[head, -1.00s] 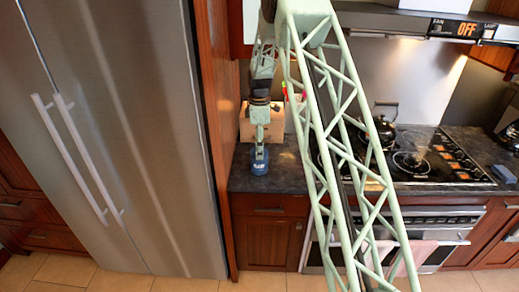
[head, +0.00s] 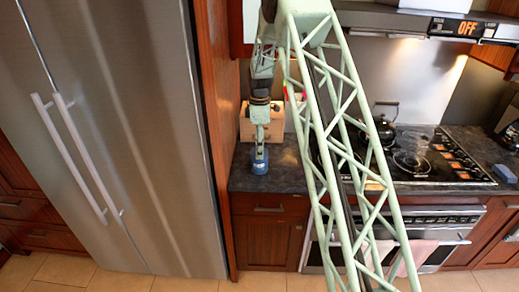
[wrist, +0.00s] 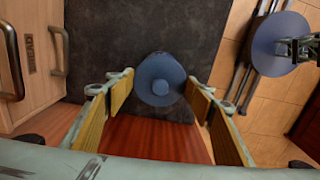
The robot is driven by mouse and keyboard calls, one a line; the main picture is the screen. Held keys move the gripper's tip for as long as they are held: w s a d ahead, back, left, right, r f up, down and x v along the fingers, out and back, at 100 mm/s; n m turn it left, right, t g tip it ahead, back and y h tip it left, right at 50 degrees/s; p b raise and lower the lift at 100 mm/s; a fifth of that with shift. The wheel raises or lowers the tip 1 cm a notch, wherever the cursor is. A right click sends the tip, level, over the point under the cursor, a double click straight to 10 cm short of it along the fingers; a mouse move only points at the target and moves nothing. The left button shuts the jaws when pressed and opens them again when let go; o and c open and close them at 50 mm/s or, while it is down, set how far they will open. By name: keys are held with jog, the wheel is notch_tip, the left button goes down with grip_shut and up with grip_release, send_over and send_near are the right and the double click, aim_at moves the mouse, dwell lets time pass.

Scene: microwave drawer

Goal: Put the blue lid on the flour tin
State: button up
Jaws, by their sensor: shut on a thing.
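A small blue tin (head: 260,168) with white lettering on its side stands on the dark counter near its front left end in the head view. My gripper (head: 260,146) points straight down right above it. In the wrist view the round blue lid (wrist: 160,70) with a small knob sits between the two yellow-padded fingers of my gripper (wrist: 159,88), which is shut on it. The lid hides most of what is under it. Lid and tin blend into one blue shape, so I cannot tell whether they touch.
A wooden bread box (wrist: 28,55) stands behind on the counter (head: 285,180). A tall steel fridge (head: 130,130) and its wooden side panel rise close on the left. A stove with a black kettle (head: 384,128) is to the right. Bare counter lies just right of the tin.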

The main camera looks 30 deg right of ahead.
jog(key=o, duration=0.9)
jog(key=shift+o, duration=0.4)
jog(key=o, duration=0.4)
jog(key=shift+r, duration=0.1)
jog(key=shift+r+p, duration=1.1)
jog(key=shift+r, duration=2.3)
